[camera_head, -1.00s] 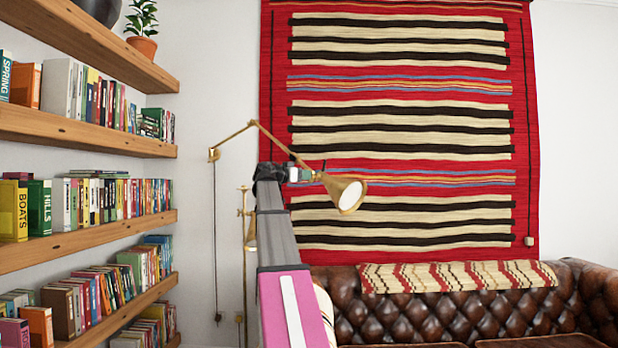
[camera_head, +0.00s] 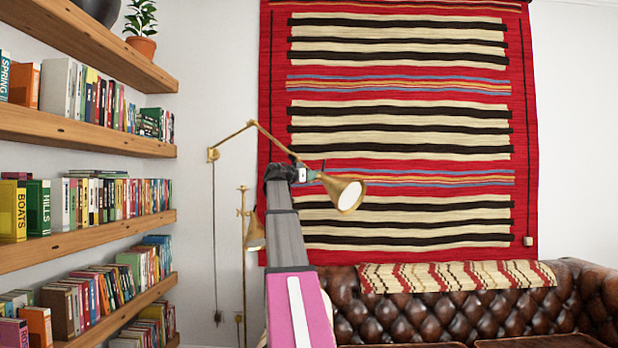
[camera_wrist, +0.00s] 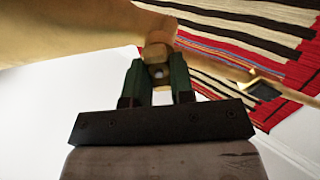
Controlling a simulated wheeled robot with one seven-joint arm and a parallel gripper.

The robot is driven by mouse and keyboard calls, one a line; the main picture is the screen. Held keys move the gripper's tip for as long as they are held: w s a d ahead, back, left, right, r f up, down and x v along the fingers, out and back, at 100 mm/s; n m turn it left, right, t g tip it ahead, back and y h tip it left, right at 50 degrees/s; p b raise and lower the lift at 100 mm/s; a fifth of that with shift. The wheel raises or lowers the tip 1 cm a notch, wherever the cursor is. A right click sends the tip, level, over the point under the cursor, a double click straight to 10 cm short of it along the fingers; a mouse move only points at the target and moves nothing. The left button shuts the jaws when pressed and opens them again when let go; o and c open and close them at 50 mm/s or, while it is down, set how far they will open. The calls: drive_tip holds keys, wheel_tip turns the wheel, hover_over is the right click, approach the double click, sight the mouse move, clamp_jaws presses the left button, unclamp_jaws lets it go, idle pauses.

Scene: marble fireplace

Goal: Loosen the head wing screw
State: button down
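The brass wall lamp's head (camera_head: 343,190) hangs at the end of its jointed arm in front of the striped rug. My gripper (camera_head: 303,174) is at the joint behind this head in the head view. In the wrist view, the green fingertips of my gripper (camera_wrist: 158,78) stand on either side of a small brass screw piece (camera_wrist: 158,71) with a dark hole. This looks like the head wing screw. The gap around it is very small, and I cannot tell whether the fingers touch it. The lamp's brass body fills the upper left of the wrist view, blurred.
The lamp's elbow arm (camera_head: 272,138) runs to a wall mount (camera_head: 213,155) on the left. A second brass lamp (camera_head: 255,235) stands behind my arm. Bookshelves (camera_head: 80,238) line the left; a leather sofa (camera_head: 420,310) is below right.

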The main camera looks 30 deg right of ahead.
drive_tip(key=shift+w+a+f+n, duration=0.1)
drive_tip(key=shift+n, duration=2.85)
drive_tip(key=shift+w+d+f+n, duration=0.1)
drive_tip(key=shift+n, duration=2.8)
drive_tip(key=shift+w+a+f+n, duration=0.1)
drive_tip(key=shift+n, duration=3.15)
drive_tip(key=c, duration=1)
unclamp_jaws()
drive_tip(key=shift+s, duration=0.1)
